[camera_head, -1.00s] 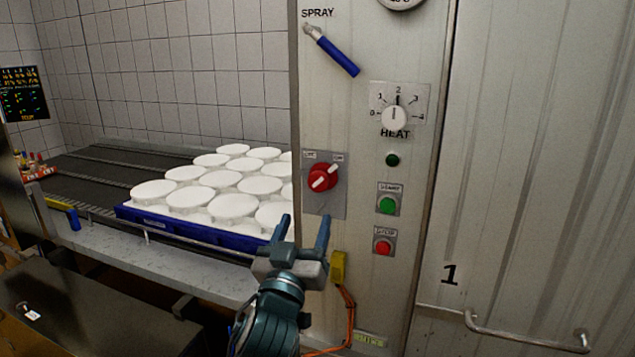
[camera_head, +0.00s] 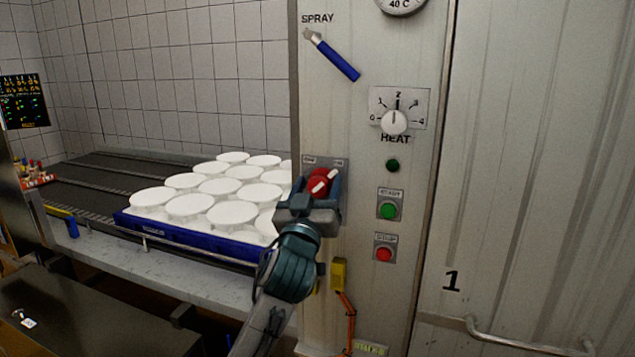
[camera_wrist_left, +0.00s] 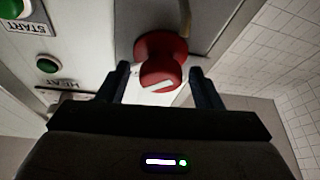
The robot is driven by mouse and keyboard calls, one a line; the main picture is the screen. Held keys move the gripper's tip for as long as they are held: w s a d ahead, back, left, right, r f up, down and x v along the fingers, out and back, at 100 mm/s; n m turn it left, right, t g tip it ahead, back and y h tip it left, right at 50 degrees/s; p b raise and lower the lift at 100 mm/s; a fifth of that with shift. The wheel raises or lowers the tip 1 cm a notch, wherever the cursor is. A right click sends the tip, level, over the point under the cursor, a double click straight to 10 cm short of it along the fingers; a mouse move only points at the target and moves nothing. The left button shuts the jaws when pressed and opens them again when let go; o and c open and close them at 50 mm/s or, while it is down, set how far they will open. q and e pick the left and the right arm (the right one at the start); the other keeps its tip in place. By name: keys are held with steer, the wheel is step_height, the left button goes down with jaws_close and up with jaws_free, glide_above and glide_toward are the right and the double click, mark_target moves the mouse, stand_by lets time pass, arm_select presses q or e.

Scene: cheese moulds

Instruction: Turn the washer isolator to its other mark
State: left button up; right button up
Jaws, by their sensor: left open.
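The washer isolator is a red rotary knob (camera_head: 320,181) with a white bar, on a grey plate on the metal panel. Its white bar slants up to the right, towards the right-hand of two small labels above it. My left gripper (camera_head: 318,186) is open, with one finger on each side of the knob. In the left wrist view the red knob (camera_wrist_left: 160,64) sits between the two spread fingertips (camera_wrist_left: 160,76), with gaps on both sides. The lower part of the plate is hidden by my gripper. My right gripper is not in view.
The panel also holds the blue-handled spray lever (camera_head: 333,56), the heat dial (camera_head: 394,121), the green start button (camera_head: 389,209) and the red stop button (camera_head: 384,254). A blue tray (camera_head: 180,236) of white moulds stands left on the conveyor. A yellow box (camera_head: 338,273) sits below.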

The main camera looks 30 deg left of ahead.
arm_select(q)
steer(key=shift+w, duration=0.15)
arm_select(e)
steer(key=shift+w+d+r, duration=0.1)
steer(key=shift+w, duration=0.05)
arm_select(q)
steer(key=shift+d+r, duration=0.1)
steer(key=c, duration=0.7)
steer(key=shift+c, duration=0.6)
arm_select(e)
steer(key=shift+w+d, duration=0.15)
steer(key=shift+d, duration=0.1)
